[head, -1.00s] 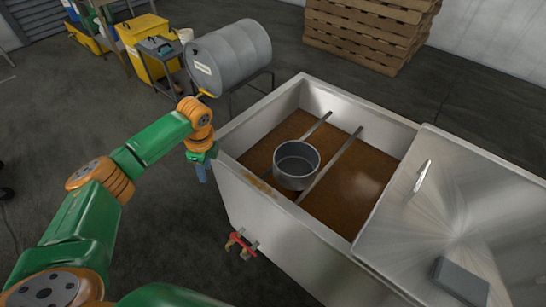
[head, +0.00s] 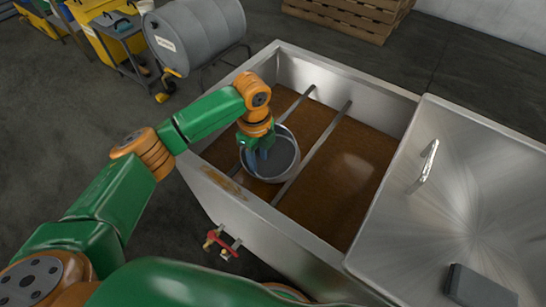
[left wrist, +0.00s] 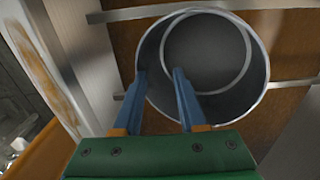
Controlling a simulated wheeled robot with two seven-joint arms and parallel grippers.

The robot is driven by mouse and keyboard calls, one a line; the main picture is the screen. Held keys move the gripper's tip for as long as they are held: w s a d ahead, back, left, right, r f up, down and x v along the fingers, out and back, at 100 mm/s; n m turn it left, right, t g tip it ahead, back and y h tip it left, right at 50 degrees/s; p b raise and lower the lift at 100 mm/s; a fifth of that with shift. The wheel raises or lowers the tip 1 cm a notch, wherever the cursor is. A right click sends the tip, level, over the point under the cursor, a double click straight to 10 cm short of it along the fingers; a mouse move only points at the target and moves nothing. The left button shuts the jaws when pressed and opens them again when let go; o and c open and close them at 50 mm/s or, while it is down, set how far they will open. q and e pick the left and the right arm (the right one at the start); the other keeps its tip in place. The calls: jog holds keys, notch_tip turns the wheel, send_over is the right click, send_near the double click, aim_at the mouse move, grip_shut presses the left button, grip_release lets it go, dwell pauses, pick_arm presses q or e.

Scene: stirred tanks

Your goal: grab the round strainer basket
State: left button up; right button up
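The round strainer basket (head: 284,158) is a grey metal pot-shaped vessel inside the open tank, beside the thin metal bars. It also shows in the left wrist view (left wrist: 252,78), with its round opening facing the camera. My left gripper (head: 256,160) is at the basket's near-left rim, pointing down, and partly hides it. In the left wrist view its two blue fingers (left wrist: 160,72) are apart. One finger overlaps the basket's left wall and the other shows across its opening. I cannot tell whether either touches it. My right gripper is not in view.
The steel tank (head: 385,85) holds a brown surface crossed by two bars (head: 325,140). A lid with a handle (head: 428,165) covers its right part. A red-handled valve (head: 222,243) sticks out at the front.

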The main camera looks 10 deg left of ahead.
aim_at(258, 172)
pick_arm(q)
jog(key=f, duration=0.5)
jog(key=shift+s+f+b, duration=0.2)
jog(key=shift+s+b, duration=0.15)
jog(key=shift+s, duration=0.05)
jog(key=shift+s+r, duration=0.1)
grip_shut()
dwell(0.7)
grip_release()
